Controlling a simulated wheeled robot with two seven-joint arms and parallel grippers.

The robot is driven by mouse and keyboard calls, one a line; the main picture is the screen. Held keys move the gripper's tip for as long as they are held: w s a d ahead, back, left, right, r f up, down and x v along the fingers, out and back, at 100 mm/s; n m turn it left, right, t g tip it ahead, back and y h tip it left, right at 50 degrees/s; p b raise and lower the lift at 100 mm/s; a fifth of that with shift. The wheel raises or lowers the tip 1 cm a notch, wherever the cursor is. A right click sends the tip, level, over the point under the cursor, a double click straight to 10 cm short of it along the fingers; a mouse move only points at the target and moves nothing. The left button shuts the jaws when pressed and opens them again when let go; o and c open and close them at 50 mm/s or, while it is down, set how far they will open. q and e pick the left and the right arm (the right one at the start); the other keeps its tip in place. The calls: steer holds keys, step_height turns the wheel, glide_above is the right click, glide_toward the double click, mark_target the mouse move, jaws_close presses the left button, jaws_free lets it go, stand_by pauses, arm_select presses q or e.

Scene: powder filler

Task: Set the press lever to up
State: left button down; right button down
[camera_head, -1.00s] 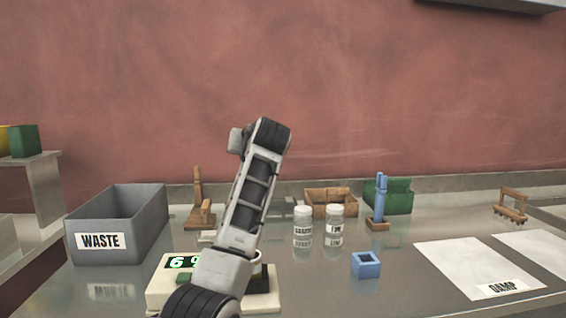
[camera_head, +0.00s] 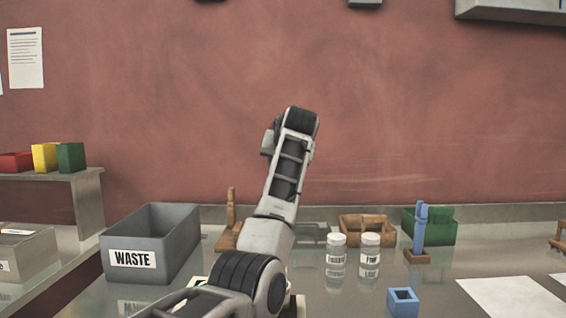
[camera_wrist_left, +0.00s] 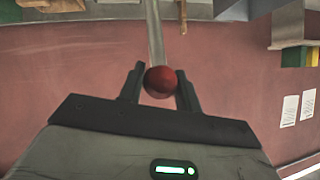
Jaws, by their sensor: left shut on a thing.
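In the left wrist view, a round dark-red knob (camera_wrist_left: 162,80) sits between the two dark fingers of my left gripper (camera_wrist_left: 160,70), which is shut on it. A grey metal bar (camera_wrist_left: 155,32) runs from behind the knob to the top edge of that view; it looks like the lever's shaft, but I cannot tell its angle. In the head view my left arm rises in the middle, and its gripper and the knob are hidden. The press body cannot be made out. My right gripper is in neither view.
On the bench stand a grey WASTE bin (camera_head: 150,262), two white-capped jars (camera_head: 336,250), (camera_head: 370,250), a wooden box (camera_head: 350,224), a green box (camera_head: 440,232), a blue stand (camera_head: 419,226) and a blue square cup (camera_head: 403,302). A white sheet (camera_head: 510,296) lies at right.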

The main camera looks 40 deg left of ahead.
arm_select(q)
steer(key=c, duration=1)
jaws_free()
steer(key=shift+a+f, duration=0.15)
steer(key=shift+s+d+r, duration=0.25)
steer(key=shift+d, duration=0.15)
steer(key=b+v, duration=0.4)
steer(key=v, duration=1.1)
steer(key=shift+s+a, duration=0.1)
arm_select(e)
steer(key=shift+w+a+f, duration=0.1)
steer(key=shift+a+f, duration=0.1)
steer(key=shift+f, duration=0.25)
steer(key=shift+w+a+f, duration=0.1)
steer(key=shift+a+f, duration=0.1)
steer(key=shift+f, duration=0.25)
